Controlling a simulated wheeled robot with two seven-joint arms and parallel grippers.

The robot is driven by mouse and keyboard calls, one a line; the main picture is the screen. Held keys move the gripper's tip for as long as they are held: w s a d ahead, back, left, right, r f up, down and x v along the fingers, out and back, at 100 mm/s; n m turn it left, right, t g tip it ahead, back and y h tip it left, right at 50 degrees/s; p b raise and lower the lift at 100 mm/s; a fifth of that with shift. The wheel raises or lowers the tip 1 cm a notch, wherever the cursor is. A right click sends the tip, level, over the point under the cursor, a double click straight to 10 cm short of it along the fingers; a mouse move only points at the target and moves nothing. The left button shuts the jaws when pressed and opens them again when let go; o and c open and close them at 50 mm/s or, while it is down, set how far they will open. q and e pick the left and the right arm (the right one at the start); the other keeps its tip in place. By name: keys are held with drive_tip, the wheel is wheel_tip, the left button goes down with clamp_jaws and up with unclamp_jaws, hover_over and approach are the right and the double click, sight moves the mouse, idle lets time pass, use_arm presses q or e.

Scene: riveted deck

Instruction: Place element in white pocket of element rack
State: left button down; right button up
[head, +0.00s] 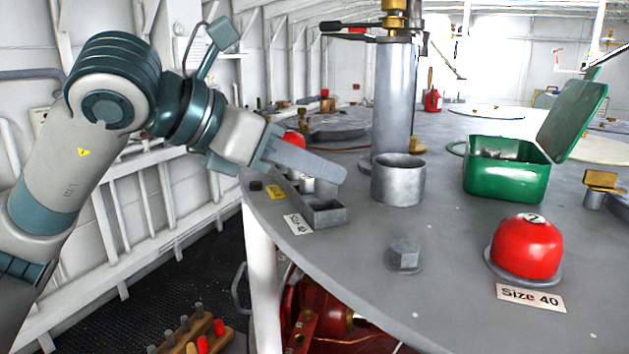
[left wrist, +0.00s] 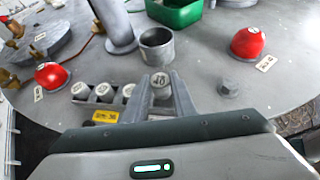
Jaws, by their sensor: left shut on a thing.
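My left gripper (head: 318,172) reaches in from the left over the element rack (head: 328,216), a grey metal tray near the deck's left edge. In the left wrist view the gripper (left wrist: 160,88) is shut on a pale, round-topped element (left wrist: 161,81) with dark marking on top. Several similar elements (left wrist: 103,90) sit in a row in the rack to its left. The nearest pocket in the head view looks empty, beside a white size label (head: 298,223). A yellow label (head: 275,192) lies farther along; it also shows in the left wrist view (left wrist: 105,117). The fingers hide the held element's lower part.
A grey open cup (head: 398,182) and a tall metal column (head: 394,95) stand right of the gripper. A hex bolt (head: 404,256), a red dome (head: 527,248) and an open green box (head: 505,180) are farther right. The deck's curved front edge drops off near the rack.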

sight(316, 189)
use_arm(q)
wheel_tip(316, 189, down, 2)
drive_tip(key=shift+f+p, duration=0.2)
drive_tip(key=shift+p, duration=0.4)
drive_tip(key=shift+f, duration=0.15)
drive_tip(key=shift+f, duration=0.15)
drive_tip(key=shift+f+b, duration=0.15)
drive_tip(key=shift+b, duration=0.2)
drive_tip(key=c, duration=1.5)
unclamp_jaws()
drive_tip(key=shift+o, duration=0.2)
drive_tip(key=shift+r, duration=0.2)
